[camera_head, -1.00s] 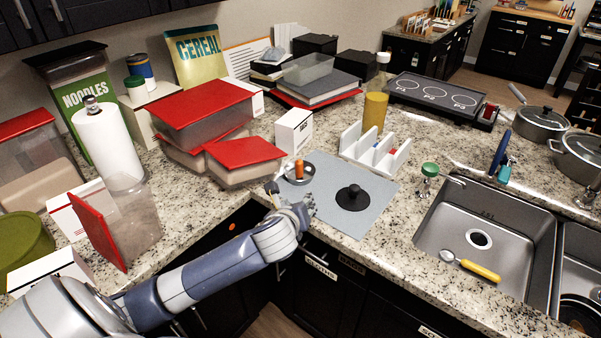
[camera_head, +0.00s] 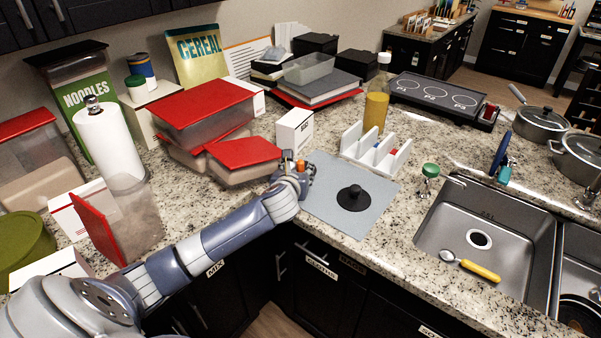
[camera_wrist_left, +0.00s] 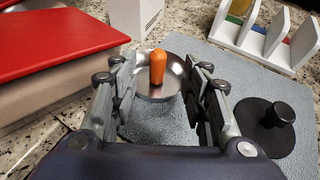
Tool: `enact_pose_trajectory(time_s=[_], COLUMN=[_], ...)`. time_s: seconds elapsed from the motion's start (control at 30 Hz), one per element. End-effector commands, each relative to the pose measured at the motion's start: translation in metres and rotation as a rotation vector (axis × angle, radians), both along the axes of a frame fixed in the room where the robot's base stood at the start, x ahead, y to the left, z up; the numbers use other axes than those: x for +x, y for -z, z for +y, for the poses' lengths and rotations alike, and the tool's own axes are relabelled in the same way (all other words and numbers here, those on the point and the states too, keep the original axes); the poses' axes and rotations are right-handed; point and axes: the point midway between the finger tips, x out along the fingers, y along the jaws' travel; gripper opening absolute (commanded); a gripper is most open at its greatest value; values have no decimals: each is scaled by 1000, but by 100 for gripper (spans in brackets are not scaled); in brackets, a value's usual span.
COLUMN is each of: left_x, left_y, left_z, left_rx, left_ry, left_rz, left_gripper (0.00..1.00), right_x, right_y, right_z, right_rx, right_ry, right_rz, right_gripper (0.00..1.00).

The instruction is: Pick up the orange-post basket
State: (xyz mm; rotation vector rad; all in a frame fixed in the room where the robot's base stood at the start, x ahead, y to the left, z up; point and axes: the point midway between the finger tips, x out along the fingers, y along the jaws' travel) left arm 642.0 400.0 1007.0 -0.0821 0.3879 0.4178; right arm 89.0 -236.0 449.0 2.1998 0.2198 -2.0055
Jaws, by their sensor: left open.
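The orange-post basket is a shallow round metal dish (camera_wrist_left: 166,87) with an upright orange post (camera_wrist_left: 157,66) in its middle. In the left wrist view it sits on the grey mat, ahead of and between my left gripper's fingers. My left gripper (camera_wrist_left: 165,72) is open, with one finger on each side of the post and nothing held. In the head view the gripper (camera_head: 291,163) covers most of the dish, and only the orange post's top (camera_head: 300,165) shows beside it. I cannot tell whether the fingers touch the dish. My right gripper is not in view.
A black knobbed lid (camera_head: 353,197) lies on the grey mat (camera_head: 335,219) to the right. Red-lidded containers (camera_head: 245,153) stand close on the left. A white box (camera_head: 294,132) and a white divided rack (camera_head: 374,152) stand behind. The sink (camera_head: 480,215) is farther right.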

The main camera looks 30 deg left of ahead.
Motion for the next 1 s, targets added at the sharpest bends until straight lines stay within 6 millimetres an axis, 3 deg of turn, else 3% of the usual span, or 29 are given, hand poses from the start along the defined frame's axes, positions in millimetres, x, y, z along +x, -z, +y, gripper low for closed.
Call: enact_pose_trajectory(time_s=[0.43,0.8,1.0], left_x=[38,43,42], left_y=[14,17,17], left_z=[19,22,22], left_rx=[-2,0,0], left_ry=[-1,1,1], left_rz=[-1,-1,0], left_gripper=[43,43,0], right_x=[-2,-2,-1], right_y=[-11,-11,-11], right_z=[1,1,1], right_rx=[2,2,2], right_ry=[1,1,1], right_rz=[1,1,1], right_gripper=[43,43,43])
